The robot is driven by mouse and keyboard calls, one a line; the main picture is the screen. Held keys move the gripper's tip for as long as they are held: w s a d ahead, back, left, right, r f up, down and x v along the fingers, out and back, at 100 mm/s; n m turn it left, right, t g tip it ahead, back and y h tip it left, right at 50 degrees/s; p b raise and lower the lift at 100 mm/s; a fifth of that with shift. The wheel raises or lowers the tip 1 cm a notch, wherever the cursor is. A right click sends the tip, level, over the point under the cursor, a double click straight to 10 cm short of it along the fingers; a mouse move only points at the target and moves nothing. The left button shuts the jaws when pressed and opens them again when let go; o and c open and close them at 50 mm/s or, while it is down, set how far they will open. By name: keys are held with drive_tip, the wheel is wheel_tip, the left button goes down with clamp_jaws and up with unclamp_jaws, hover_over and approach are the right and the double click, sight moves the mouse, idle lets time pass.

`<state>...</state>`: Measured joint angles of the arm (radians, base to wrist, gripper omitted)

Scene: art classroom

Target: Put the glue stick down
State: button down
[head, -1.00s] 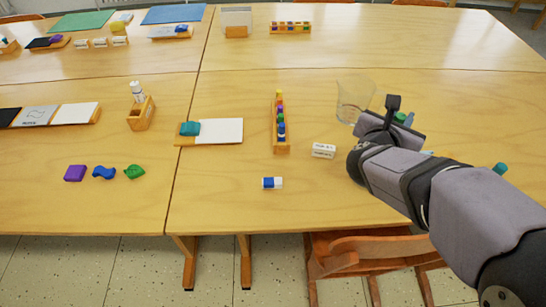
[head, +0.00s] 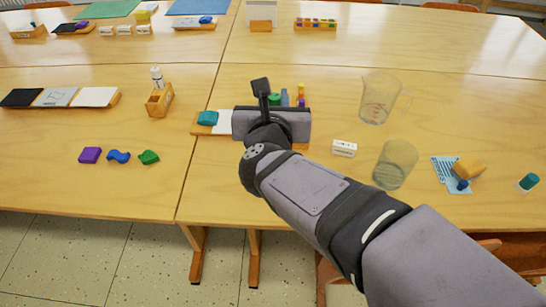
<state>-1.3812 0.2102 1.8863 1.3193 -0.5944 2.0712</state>
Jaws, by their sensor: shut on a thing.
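My gripper (head: 272,122) is over the near table, in front of the wooden rack and beside the white board with the teal block. It is shut on the glue stick (head: 279,99). Only a small green part and a blue-grey part show past the gripper's far edge, and my gripper hides the rest. I cannot tell how far the glue stick is above the table.
A white eraser (head: 344,148), a clear cup (head: 397,163) and a measuring jug (head: 380,98) stand to the right. A wooden holder (head: 159,101) stands left. Bare table lies between the holder and board.

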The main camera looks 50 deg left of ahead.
drive_tip(key=shift+s+a, duration=0.1)
drive_tip(key=shift+s, duration=0.1)
drive_tip(key=shift+f+b, duration=1.45)
drive_tip(key=shift+f, duration=3.5)
drive_tip(key=shift+f, duration=0.2)
drive_tip(key=c, duration=1.6)
unclamp_jaws()
drive_tip(key=shift+r, duration=0.1)
drive_tip(key=shift+r, duration=0.15)
drive_tip(key=shift+s+d, duration=0.2)
drive_tip(key=shift+s, duration=0.05)
drive_tip(key=v, duration=1.1)
drive_tip(key=shift+d+r, duration=0.15)
